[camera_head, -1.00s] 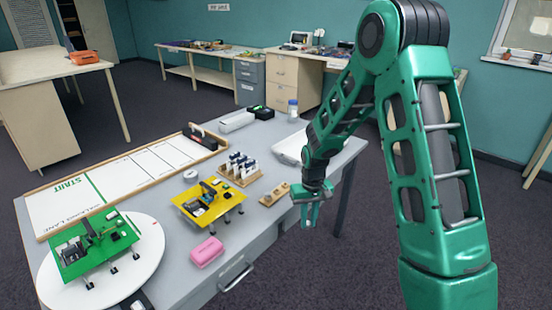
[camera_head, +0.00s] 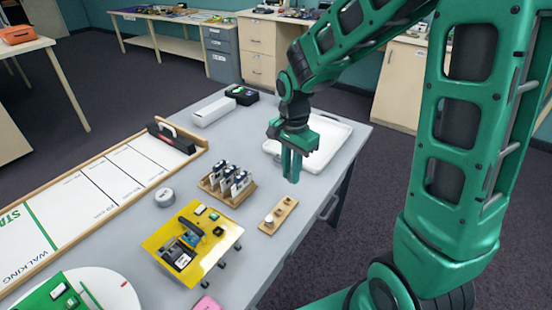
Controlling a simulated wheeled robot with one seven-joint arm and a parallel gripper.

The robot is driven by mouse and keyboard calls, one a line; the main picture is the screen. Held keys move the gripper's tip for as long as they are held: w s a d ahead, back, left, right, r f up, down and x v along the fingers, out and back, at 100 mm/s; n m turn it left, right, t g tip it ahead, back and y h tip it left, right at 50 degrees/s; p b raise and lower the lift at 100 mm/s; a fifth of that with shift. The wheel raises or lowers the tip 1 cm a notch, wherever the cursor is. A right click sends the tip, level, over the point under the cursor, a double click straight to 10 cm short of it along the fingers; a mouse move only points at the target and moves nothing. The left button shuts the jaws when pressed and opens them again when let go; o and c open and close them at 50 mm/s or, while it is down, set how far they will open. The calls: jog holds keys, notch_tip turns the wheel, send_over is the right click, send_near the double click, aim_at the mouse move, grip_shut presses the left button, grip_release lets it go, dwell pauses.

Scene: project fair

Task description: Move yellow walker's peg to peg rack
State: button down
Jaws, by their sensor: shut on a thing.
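The yellow walker (camera_head: 190,243), a yellow plate on short dark legs with small parts on top, stands on the grey table. A small wooden strip (camera_head: 278,216), which looks like the peg rack, lies to its right with a pale round piece at its near end. My gripper (camera_head: 291,170) points down above the table, beyond the strip and in front of the white tray. Its green fingers are closed together. The peg between them is too small and covered to make out.
A wooden holder (camera_head: 227,189) with several upright dark-and-white pieces stands left of my gripper. The white tray (camera_head: 330,140) is behind it. The table's right edge is close.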

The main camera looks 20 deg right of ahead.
jog(key=shift+w+d, duration=0.1)
jog(key=shift+w, duration=0.1)
jog(key=shift+a+f, duration=0.15)
jog(key=shift+f, duration=0.55)
jog(key=shift+a+f, duration=0.1)
jog(key=shift+f, duration=2.6)
jog(key=shift+s+f, duration=0.1)
jog(key=shift+f, duration=0.1)
jog(key=shift+f, duration=0.8)
jog(key=c, duration=1.6)
grip_release()
jog(key=shift+o, duration=0.2)
